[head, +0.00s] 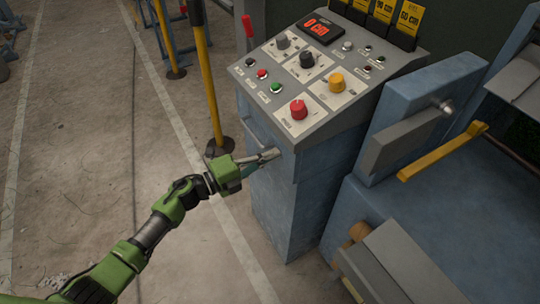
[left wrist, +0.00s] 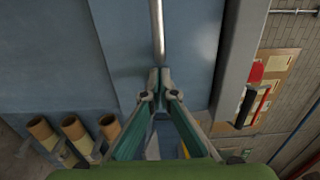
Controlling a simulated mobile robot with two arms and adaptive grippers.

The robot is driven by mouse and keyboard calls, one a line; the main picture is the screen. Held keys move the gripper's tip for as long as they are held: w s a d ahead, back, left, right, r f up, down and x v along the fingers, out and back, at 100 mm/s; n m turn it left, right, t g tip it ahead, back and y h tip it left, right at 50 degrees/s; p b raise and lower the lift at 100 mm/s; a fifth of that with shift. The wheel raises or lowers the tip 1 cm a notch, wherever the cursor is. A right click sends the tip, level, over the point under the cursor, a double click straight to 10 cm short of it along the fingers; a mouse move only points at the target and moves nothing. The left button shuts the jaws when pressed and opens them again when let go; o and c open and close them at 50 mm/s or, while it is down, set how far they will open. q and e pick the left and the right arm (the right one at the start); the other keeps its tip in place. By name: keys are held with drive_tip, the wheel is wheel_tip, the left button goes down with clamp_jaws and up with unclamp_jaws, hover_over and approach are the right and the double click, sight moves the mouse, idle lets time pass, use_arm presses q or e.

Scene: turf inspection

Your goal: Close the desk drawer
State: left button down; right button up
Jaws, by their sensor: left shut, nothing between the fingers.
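The desk is a blue-grey console (head: 325,180) with a sloping control panel on top, right of centre in the head view. My left gripper (head: 270,155) reaches its left-facing front, just under the panel's edge. The gripper is shut and empty; it also shows in the left wrist view (left wrist: 160,72). There, a blue panel that looks like the drawer front (left wrist: 122,45) fills the middle, with a metal bar handle (left wrist: 157,30) just beyond the fingertips. I cannot tell whether the fingertips touch it, or how far the drawer stands out. My right gripper is not in view.
The control panel has a red knob (head: 299,108) and a yellow knob (head: 337,82). A yellow post (head: 206,80) stands left of the console. A blue machine with a yellow bar (head: 440,155) is at the right. The concrete floor (head: 90,150) at the left is mostly clear.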

use_arm(q)
drive_tip(key=v, duration=1.2)
drive_tip(key=a+f+n+t+y, duration=0.2)
drive_tip(key=a+f+n+y, duration=0.3)
drive_tip(key=f, duration=0.4)
drive_tip(key=a+f+n+t+y, duration=0.1)
drive_tip(key=a+f+n+y, duration=0.2)
drive_tip(key=f+n, duration=0.45)
drive_tip(key=s+a+f+n+g+y, duration=0.1)
drive_tip(key=s+a+f+n+y, duration=0.2)
drive_tip(key=f, duration=0.5)
drive_tip(key=s+a+f+n+g+y, duration=0.1)
drive_tip(key=s+a+f+n+y, duration=0.15)
drive_tip(key=s+f, duration=0.45)
drive_tip(key=s+f+n+g+y+p, duration=0.1)
drive_tip(key=s+f+n+g, duration=0.4)
drive_tip(key=s+f, duration=0.85)
drive_tip(key=s+d+f+n+g, duration=0.1)
drive_tip(key=s+f+n+g, duration=0.1)
drive_tip(key=s, duration=0.8)
drive_tip(key=s+d+f+n+g, duration=0.1)
drive_tip(key=s+d+f+g, duration=0.1)
drive_tip(key=s, duration=0.9)
drive_tip(key=shift+d+f+n+g, duration=0.25)
drive_tip(key=shift+f+n+g, duration=0.2)
drive_tip(key=shift+f, duration=0.25)
drive_tip(key=shift+y, duration=0.25)
